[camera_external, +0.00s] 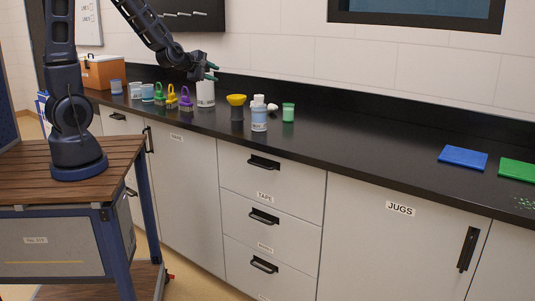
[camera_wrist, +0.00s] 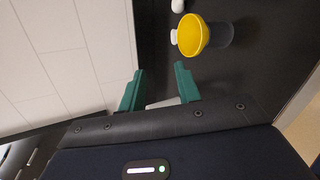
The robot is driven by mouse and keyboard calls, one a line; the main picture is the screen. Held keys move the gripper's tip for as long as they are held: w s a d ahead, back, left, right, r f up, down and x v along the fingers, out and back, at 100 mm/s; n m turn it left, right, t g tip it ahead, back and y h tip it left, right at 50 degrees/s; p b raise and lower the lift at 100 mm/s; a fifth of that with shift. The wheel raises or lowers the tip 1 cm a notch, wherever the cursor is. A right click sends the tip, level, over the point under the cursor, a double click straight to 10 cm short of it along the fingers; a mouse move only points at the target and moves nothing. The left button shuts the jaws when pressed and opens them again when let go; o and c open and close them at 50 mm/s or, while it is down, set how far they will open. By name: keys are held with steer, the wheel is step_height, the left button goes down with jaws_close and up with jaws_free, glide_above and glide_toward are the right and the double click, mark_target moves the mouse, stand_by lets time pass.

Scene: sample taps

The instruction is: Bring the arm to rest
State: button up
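My arm (camera_external: 150,27) reaches out from its base on the wooden-topped cart over the black counter. My gripper (camera_external: 212,71) is above the counter, at the upper part of a white canister (camera_external: 206,96), and partly overlaps it in the external view. In the wrist view my gripper (camera_wrist: 160,78) has its two green fingers apart. A pale patch shows low between them, and I cannot tell whether it is the canister. Nothing is visibly clamped at the fingertips.
A yellow funnel (camera_external: 236,100) on a dark cup, a labelled bottle (camera_external: 259,118) and a green-capped jar (camera_external: 288,112) stand right of my gripper. Coloured brushes (camera_external: 171,96) and cups stand left. The counter's middle right is clear before blue (camera_external: 463,157) and green cloths (camera_external: 518,170).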

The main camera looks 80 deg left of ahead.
steer(key=s+d+r+m+g+h, duration=0.1)
steer(key=s+d+r+m+h, duration=0.25)
steer(key=d+m, duration=0.5)
steer(key=s+d+r+m+h, duration=0.2)
steer(key=d+r+m+h, duration=0.15)
steer(key=d+m, duration=0.5)
steer(key=s+d+r+m+g, duration=0.1)
steer(key=s+d+m, duration=0.2)
steer(key=s, duration=0.3)
steer(key=s+d+r+m+g+h, duration=0.1)
steer(key=s+d+m+g, duration=0.1)
steer(key=s+m, duration=0.3)
steer(key=s+d+r+m+g, duration=0.1)
steer(key=s+d+r+m, duration=0.1)
steer(key=s+d+m, duration=0.2)
steer(key=s, duration=0.3)
steer(key=shift+s+d, duration=0.15)
